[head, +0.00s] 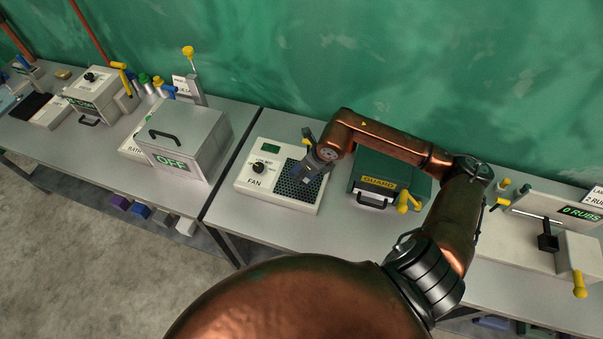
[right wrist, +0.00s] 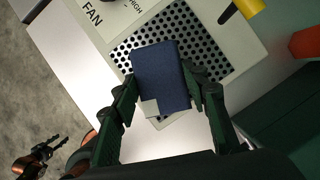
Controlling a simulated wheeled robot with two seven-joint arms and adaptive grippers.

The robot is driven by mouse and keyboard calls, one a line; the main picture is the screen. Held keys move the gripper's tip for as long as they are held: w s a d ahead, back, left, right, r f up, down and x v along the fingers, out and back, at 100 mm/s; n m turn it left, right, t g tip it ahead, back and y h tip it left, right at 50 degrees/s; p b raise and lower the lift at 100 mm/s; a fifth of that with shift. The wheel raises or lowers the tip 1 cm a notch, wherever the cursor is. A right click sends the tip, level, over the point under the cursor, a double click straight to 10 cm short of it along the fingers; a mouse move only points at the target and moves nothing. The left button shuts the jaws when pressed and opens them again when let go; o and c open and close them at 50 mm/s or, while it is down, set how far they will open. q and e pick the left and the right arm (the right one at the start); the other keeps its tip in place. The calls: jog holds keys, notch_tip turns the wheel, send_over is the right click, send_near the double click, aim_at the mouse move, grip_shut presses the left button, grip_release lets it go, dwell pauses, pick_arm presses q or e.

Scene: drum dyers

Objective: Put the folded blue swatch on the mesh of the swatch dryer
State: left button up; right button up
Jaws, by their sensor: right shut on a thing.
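The folded blue swatch (right wrist: 162,75) is a dark blue block with a pale patch at its lower corner, held between the two fingers of my right gripper (right wrist: 160,95). In the head view this gripper (head: 312,172) points down over the black perforated mesh (head: 292,192) of the swatch dryer (head: 252,183), a white box marked FAN. The swatch covers part of the mesh (right wrist: 195,30) in the right wrist view; I cannot tell whether it touches. My left gripper (right wrist: 42,155) shows small at the lower left of that view, its fingers apart and empty, away from the dryer.
A green box marked GUARD (head: 385,180) with a black handle and yellow knob stands close to the right of the dryer. A grey box marked OFF (head: 190,140) stands to the left. A rubbing machine (head: 535,235) is further right. Bare table lies in front of the dryer.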

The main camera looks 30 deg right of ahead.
jog(key=w+f, duration=0.3)
jog(key=shift+d+f+p, duration=0.3)
jog(key=shift+d, duration=0.05)
notch_tip(320, 180, down, 2)
jog(key=shift+s+f+p, duration=0.1)
jog(key=shift+f+p, duration=0.05)
jog(key=shift+p, duration=0.45)
jog(key=shift+f, duration=0.3)
jog(key=shift+f, duration=0.1)
jog(key=o, duration=1.1)
